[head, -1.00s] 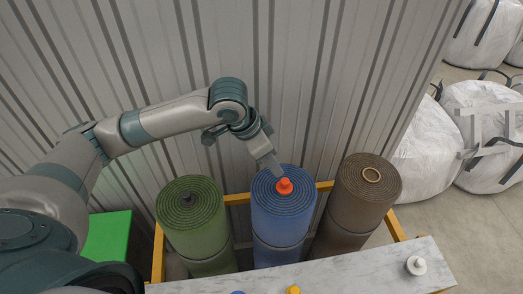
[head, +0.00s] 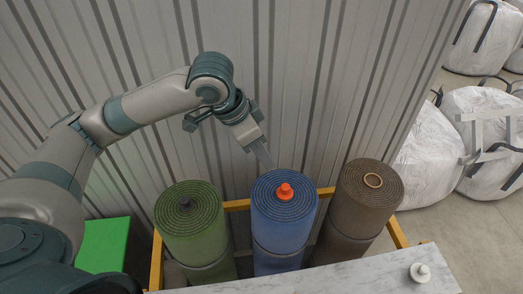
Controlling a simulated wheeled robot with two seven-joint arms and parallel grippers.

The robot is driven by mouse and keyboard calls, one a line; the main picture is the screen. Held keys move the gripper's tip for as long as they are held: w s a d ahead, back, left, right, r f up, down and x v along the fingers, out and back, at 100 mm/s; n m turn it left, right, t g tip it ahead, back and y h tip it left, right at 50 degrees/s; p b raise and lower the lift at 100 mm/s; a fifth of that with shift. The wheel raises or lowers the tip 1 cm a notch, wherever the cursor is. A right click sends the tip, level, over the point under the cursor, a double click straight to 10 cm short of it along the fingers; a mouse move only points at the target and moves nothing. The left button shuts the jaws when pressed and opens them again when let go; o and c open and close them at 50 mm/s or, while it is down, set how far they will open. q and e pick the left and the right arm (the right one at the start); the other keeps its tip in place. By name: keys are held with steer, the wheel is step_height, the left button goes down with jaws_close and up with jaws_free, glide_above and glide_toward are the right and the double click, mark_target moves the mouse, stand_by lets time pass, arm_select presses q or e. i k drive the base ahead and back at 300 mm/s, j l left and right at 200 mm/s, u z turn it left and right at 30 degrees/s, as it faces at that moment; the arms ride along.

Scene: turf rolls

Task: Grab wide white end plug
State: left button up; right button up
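The white end plug (head: 420,272) stands on the right end of the grey marbled shelf (head: 330,272), a wide round base with a narrower knob on top. My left gripper (head: 266,160) hangs over the back edge of the blue turf roll, far to the left of the white plug. Its fingers are seen edge-on, so I cannot tell whether they are open. An orange-red plug (head: 285,191) sits in the top of the blue roll (head: 283,232), just in front of the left gripper and apart from it. My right gripper is out of view.
A corrugated wall (head: 330,90) stands behind. White bulk bags (head: 440,145) lie right.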

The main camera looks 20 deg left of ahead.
mark_target(419, 273)
steer(key=k+l, duration=0.3)
steer(key=k, duration=0.15)
steer(key=k+l, duration=0.3)
steer(key=k, duration=0.15)
steer(key=k+l, duration=0.25)
steer(key=k, duration=0.25)
steer(key=k+l, duration=0.3)
steer(key=k, duration=0.15)
